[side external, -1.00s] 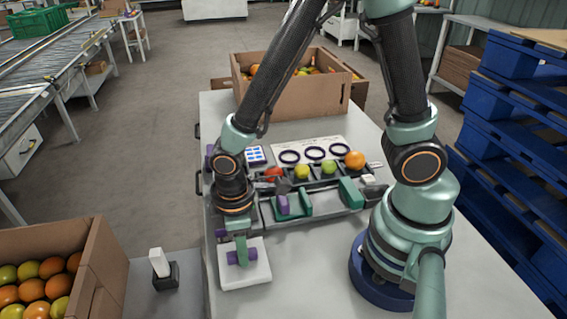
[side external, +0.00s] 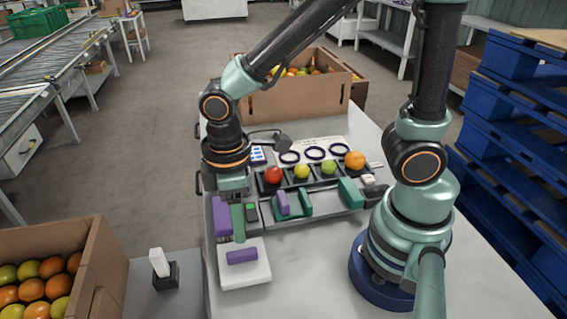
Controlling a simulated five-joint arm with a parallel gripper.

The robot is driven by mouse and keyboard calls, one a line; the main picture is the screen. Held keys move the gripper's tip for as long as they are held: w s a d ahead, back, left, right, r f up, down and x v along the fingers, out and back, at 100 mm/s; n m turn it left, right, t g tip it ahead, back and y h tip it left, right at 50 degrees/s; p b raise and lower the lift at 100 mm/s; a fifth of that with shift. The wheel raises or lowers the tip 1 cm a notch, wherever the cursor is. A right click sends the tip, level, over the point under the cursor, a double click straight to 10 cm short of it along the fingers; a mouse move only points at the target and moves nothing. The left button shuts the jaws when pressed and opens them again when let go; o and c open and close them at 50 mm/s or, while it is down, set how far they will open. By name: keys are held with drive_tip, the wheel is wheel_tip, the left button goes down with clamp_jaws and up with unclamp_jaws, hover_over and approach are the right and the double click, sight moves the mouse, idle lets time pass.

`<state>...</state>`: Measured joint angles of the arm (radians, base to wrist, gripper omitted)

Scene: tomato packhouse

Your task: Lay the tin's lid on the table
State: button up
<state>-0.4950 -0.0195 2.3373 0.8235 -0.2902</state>
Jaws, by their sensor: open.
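A white square piece with a purple bar handle (side external: 242,256) lies flat at the near left of the table (side external: 300,285); it looks like the tin's lid (side external: 258,274). I cannot tell whether a tin body is under it. My gripper (side external: 231,236) is open and empty, just behind and above the handle. One finger looks purple and the other green. The handle shows whole, with nothing closed around it.
A dark tray (side external: 325,176) holds a red, a yellow, a green and an orange fruit. Green holders (side external: 292,206) stand in front of it. A card with dark rings (side external: 315,150) and a cardboard box (side external: 295,97) lie behind. The near table is clear.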

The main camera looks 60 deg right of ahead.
drive_tip(key=w+d+r+m+t, duration=0.2)
drive_tip(key=d+r+m+t, duration=0.3)
drive_tip(key=d+r+m, duration=0.4)
drive_tip(key=d+r, duration=0.4)
drive_tip(key=d, duration=0.1)
drive_tip(key=shift+w+t, duration=0.2)
drive_tip(key=shift+t, duration=0.1)
